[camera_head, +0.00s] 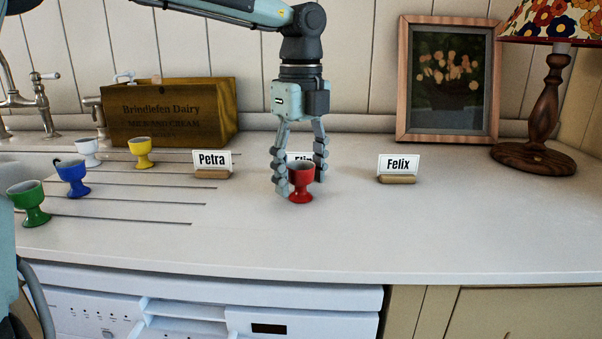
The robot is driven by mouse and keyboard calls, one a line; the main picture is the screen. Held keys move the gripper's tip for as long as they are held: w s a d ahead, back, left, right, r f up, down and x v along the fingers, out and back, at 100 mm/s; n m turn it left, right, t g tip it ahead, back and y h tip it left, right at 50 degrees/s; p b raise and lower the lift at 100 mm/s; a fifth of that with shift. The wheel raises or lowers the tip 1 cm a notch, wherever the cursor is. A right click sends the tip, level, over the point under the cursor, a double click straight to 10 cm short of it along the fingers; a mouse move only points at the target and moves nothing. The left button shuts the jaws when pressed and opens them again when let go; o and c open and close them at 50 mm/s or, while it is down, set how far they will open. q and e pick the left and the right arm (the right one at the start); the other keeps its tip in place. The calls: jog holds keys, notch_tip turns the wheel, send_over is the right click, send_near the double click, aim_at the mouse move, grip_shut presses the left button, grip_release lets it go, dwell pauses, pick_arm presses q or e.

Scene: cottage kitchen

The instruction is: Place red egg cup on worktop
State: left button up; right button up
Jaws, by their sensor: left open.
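The red egg cup (302,183) stands upright on the white worktop (420,235), in front of a name card (299,157) that is mostly hidden by my gripper. My left gripper (302,180) points straight down from above. Its fingers are open, one on the left side of the red egg cup and one behind its right side. I cannot tell whether either finger touches the cup. My right gripper is not in view.
Cards reading Petra (212,163) and Felix (398,167) stand either side. Green (29,203), blue (72,177), white (88,152) and yellow (141,152) egg cups stand left. A wooden crate (165,112), picture frame (402,80) and lamp (540,115) stand behind. The front right worktop is clear.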

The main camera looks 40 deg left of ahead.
pick_arm(q)
notch_tip(320, 180, up, 2)
jog(key=shift+w+r, duration=0.1)
notch_tip(320, 180, up, 10)
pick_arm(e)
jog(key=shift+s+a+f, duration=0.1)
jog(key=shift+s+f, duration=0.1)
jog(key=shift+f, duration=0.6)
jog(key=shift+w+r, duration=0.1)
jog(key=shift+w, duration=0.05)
